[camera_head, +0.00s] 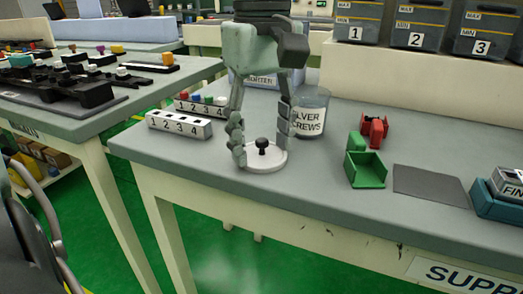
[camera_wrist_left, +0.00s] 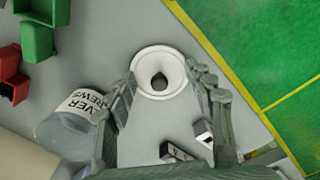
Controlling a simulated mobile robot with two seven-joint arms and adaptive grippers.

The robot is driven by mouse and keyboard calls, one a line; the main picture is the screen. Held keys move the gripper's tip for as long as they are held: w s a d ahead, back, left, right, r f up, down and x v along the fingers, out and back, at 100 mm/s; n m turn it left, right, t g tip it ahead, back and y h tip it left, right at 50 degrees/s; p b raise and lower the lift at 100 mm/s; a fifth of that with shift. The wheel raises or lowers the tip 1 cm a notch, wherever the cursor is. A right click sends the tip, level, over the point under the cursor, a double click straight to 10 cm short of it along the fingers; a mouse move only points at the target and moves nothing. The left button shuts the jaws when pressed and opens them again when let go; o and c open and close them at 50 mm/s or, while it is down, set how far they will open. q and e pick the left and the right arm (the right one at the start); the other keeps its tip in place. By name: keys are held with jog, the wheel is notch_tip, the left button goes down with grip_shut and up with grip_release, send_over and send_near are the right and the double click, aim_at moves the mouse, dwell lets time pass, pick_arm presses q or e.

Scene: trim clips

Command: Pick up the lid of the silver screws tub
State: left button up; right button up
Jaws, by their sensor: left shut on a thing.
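The lid is a round white disc (camera_head: 262,162) with a black knob. In the left wrist view the lid (camera_wrist_left: 160,56) sits between the fingertips (camera_wrist_left: 161,78). I cannot tell whether the lid touches the table. The clear silver screws tub (camera_head: 311,112) stands upright just behind and to the right of the lid, apart from it. It also shows in the left wrist view (camera_wrist_left: 66,132). My right gripper is not in view.
Numbered blocks (camera_head: 180,124) stand left of the gripper. Grey numbered bins (camera_head: 415,36) stand on a shelf behind. The table's front edge is close.

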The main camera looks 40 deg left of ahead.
pick_arm(q)
jog(key=shift+f, duration=0.25)
